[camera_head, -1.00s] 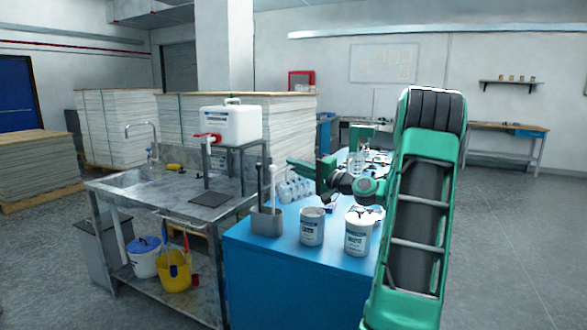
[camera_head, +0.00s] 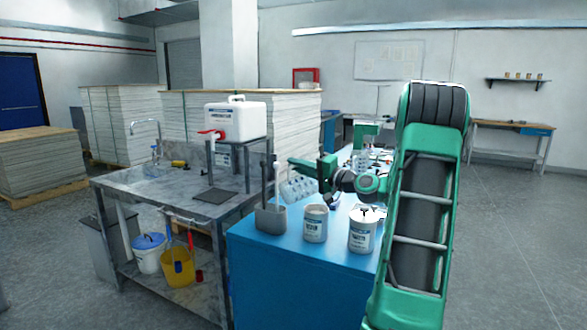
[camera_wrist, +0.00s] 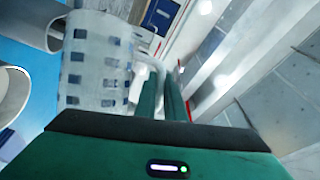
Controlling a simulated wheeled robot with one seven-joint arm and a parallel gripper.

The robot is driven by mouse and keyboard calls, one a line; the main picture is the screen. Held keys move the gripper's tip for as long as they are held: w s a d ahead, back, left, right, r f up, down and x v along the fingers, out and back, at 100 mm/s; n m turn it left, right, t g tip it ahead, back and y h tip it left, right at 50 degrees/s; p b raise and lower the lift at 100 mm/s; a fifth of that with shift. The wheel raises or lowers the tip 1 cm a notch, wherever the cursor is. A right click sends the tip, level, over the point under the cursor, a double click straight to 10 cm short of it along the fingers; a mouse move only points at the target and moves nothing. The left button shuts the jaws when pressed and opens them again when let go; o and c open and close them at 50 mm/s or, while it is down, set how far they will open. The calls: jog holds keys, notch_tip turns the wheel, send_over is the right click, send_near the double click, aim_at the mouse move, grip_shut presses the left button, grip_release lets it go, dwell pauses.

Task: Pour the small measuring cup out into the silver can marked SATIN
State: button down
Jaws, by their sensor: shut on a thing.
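The clear measuring cup with blue marks (camera_head: 298,188) hangs at my gripper (camera_head: 297,164), left of the cans and above the blue bench. It looks tilted. In the wrist view the cup (camera_wrist: 100,62) fills the left side, beside the closed green fingers of my gripper (camera_wrist: 166,80); the exact grip point is hidden. Two silver cans stand upright on the bench: a left can (camera_head: 316,224) and a right can (camera_head: 362,231). Their labels are too small to read surely, so I cannot tell which says SATIN. The cup is apart from both cans. Its contents cannot be made out.
A grey holder with upright tools (camera_head: 270,218) stands left of the cans, close to the cup. The blue bench (camera_head: 290,262) is crowded behind my gripper. A steel sink table (camera_head: 150,190) with a white canister (camera_head: 235,121) stands to the left.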

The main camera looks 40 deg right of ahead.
aim_at(281, 184)
jog(key=shift+w+a+f+n+g, duration=0.15)
jog(key=shift+a+f+n+g, duration=0.15)
jog(key=shift+a+f+n, duration=0.3)
jog(key=shift+w+a+f+n+g, duration=0.15)
jog(key=shift+a+f+n+g, duration=0.15)
jog(key=shift+a+f+n, duration=0.35)
jog(key=shift+r, duration=0.15)
jog(key=shift+a, duration=0.1)
jog(key=shift+w+a+f+n+g+h, duration=0.15)
jog(key=shift+a+f+n+g, duration=0.15)
jog(key=shift+a+n, duration=0.25)
jog(key=shift+w+a+f+n+g+h, duration=0.1)
jog(key=shift+a+f+n+g+h, duration=0.15)
jog(key=shift+n, duration=0.45)
jog(key=shift+a, duration=0.1)
jog(key=shift+w+a+r+n+g+h, duration=0.15)
jog(key=shift+a+n+g, duration=0.15)
jog(key=shift+n, duration=0.3)
jog(key=shift+a+n+g+h, duration=0.2)
jog(key=shift+n+g, duration=0.15)
jog(key=shift+n, duration=0.25)
